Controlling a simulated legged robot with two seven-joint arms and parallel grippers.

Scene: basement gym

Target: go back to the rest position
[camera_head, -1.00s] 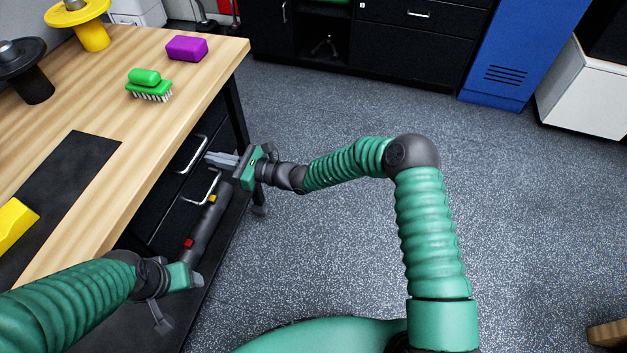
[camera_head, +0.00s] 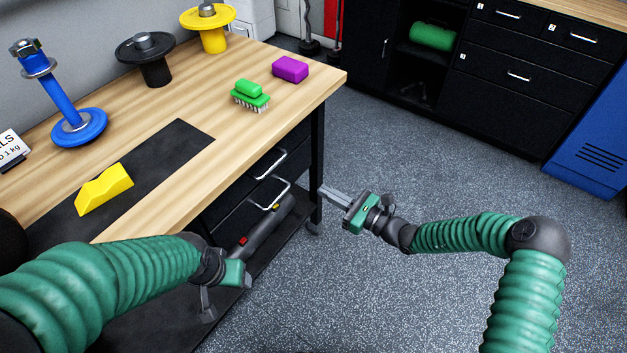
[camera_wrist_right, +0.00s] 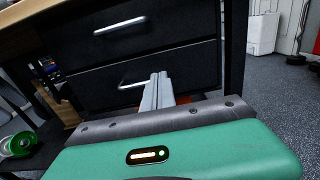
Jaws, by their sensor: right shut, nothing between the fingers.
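My right gripper (camera_head: 328,192) is shut and empty, its grey fingers together. It hangs over the floor just off the workbench's right front leg. In the right wrist view its closed fingers (camera_wrist_right: 157,90) point at the black drawers (camera_wrist_right: 150,65) under the bench. My left gripper (camera_head: 226,290) is low in front of the bench's front edge. Its two grey fingers stand apart, with nothing visible between them. Part of it is hidden behind its own wrist.
The wooden workbench (camera_head: 270,109) holds a yellow block (camera_head: 105,190), a green brush (camera_head: 250,100), a purple block (camera_head: 290,69) and several weight stands. Drawer handles (camera_head: 270,165) stick out near both grippers. A dark cylinder (camera_head: 262,228) lies below. Open floor (camera_head: 410,165) spreads to the right.

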